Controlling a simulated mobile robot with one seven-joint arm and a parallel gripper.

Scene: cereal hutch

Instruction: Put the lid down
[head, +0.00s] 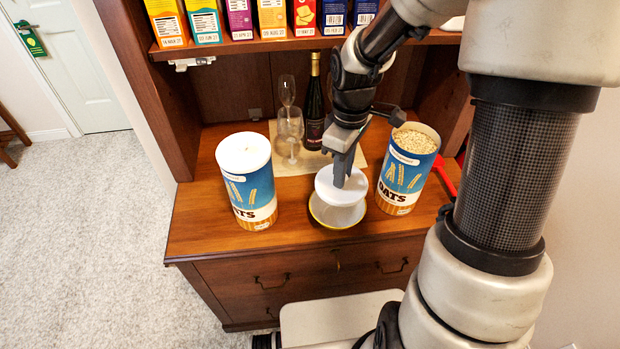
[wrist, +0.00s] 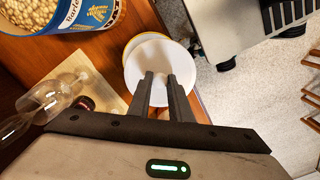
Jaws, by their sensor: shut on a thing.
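My gripper (head: 343,180) points down and is shut on a round white lid (head: 328,189). In the wrist view, my fingertips (wrist: 161,76) are at the lid (wrist: 157,56). The lid is over a white bowl with a yellow rim (head: 330,222) on the hutch counter, covering part of it from view. I cannot tell whether the lid touches the bowl. An open oats canister (head: 400,187), full of oats, stands just right of the bowl. It also shows at top left in the wrist view (wrist: 68,14).
A second oats canister (head: 250,190) with a white top stands to the left. A red object (head: 445,177) lies at right. Boxes line the shelf above. Counter between left canister and bowl is clear.

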